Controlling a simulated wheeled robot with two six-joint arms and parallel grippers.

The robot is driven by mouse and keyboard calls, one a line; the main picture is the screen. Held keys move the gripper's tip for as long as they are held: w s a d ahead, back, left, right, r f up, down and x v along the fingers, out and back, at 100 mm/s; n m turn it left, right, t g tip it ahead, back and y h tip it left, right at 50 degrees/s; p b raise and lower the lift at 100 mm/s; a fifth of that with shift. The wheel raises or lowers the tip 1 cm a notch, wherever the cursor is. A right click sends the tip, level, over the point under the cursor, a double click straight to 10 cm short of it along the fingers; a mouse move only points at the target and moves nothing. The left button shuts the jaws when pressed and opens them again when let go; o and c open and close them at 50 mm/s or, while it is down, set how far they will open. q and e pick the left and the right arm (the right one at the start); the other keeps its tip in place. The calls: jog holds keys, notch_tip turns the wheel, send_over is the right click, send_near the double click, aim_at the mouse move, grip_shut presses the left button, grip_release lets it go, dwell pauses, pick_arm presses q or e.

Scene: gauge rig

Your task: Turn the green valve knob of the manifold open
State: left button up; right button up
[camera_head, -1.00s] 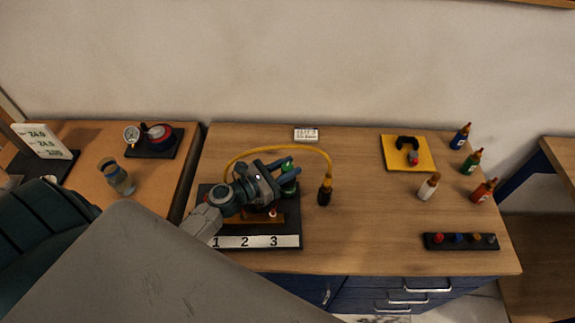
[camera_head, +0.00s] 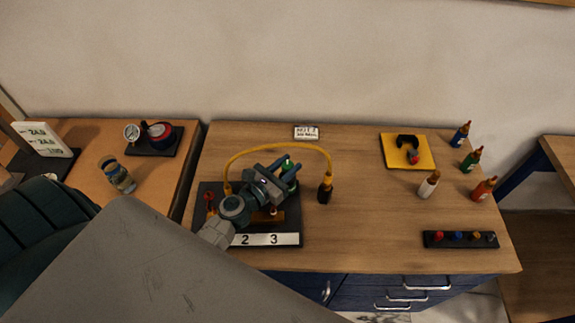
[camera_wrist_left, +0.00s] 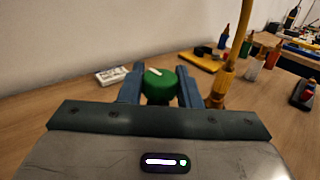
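The manifold (camera_head: 206,228) is a dark board with a white strip numbered 2 and 3; my arm covers its left end. The green valve knob (camera_head: 289,166) stands at its back right, with a white mark on top in the left wrist view (camera_wrist_left: 160,86). My left gripper (camera_head: 285,173) reaches over the board from the left. Its two blue fingers (camera_wrist_left: 160,84) lie on either side of the knob, with no clear gap, so it looks shut on it. A red part (camera_head: 209,199) shows on the board's left. My right gripper is not in view.
A yellow hose (camera_head: 280,146) arches behind the gripper to a dark fitting (camera_head: 325,192) close on the right. A white label block (camera_head: 306,132) lies behind. A yellow pad (camera_head: 425,158), several bottles (camera_head: 428,185) and a black strip (camera_head: 440,241) are farther right. The bench middle is clear.

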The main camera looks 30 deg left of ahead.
pick_arm(q)
jog(key=o, duration=0.4)
jog(key=b+v, duration=0.8)
jog(key=v, duration=0.2)
jog(key=shift+s, duration=0.4)
